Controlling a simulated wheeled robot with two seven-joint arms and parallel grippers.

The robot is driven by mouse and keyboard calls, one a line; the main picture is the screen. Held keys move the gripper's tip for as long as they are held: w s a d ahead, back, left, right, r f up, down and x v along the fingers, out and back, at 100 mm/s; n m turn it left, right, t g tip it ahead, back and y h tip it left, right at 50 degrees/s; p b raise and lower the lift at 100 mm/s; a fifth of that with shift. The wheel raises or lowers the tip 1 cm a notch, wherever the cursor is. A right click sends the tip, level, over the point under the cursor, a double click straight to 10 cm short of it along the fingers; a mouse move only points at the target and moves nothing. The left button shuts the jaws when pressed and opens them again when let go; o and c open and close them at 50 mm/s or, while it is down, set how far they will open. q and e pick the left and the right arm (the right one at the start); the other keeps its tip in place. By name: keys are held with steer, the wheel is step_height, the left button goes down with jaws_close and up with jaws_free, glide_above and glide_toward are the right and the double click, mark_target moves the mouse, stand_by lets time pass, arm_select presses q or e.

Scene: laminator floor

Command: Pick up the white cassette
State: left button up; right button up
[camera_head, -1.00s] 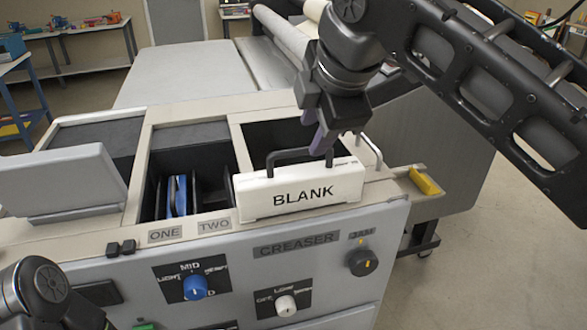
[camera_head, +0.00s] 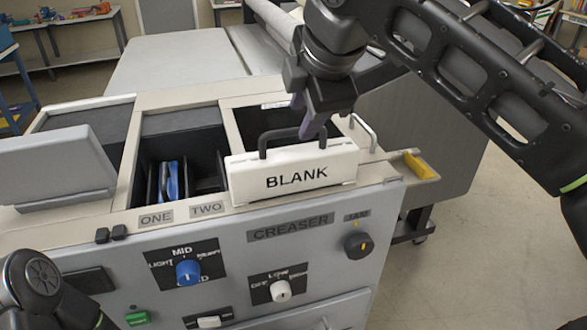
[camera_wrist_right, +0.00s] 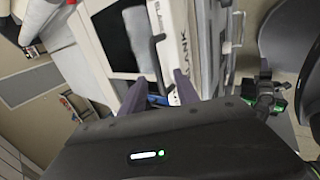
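The white cassette (camera_head: 240,180), marked BLANK, sits upright at the front of the right-hand bay of the creaser. Its black handle (camera_head: 291,135) stands up from its top. My right gripper (camera_head: 304,118) is just above and behind the right part of the handle, its purple fingers pointing down. In the right wrist view the fingers (camera_wrist_right: 158,85) are apart, and the cassette (camera_wrist_right: 172,45) lies beyond them, its lettering partly hidden. I cannot tell whether a finger touches the handle. My left gripper is out of view; only part of that arm shows at lower left.
A grey lid (camera_head: 55,165) stands at the left. Knobs line the front panel, including a blue one (camera_head: 187,270). A thin rail (camera_head: 362,132) and a yellow block (camera_head: 418,165) are right of the cassette.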

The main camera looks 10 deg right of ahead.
mark_target(297, 130)
steer(key=x, duration=0.5)
steer(key=shift+w, duration=0.25)
steer(key=shift+c, duration=0.5)
jaws_close()
steer(key=shift+r, duration=0.1)
stand_by(0.9)
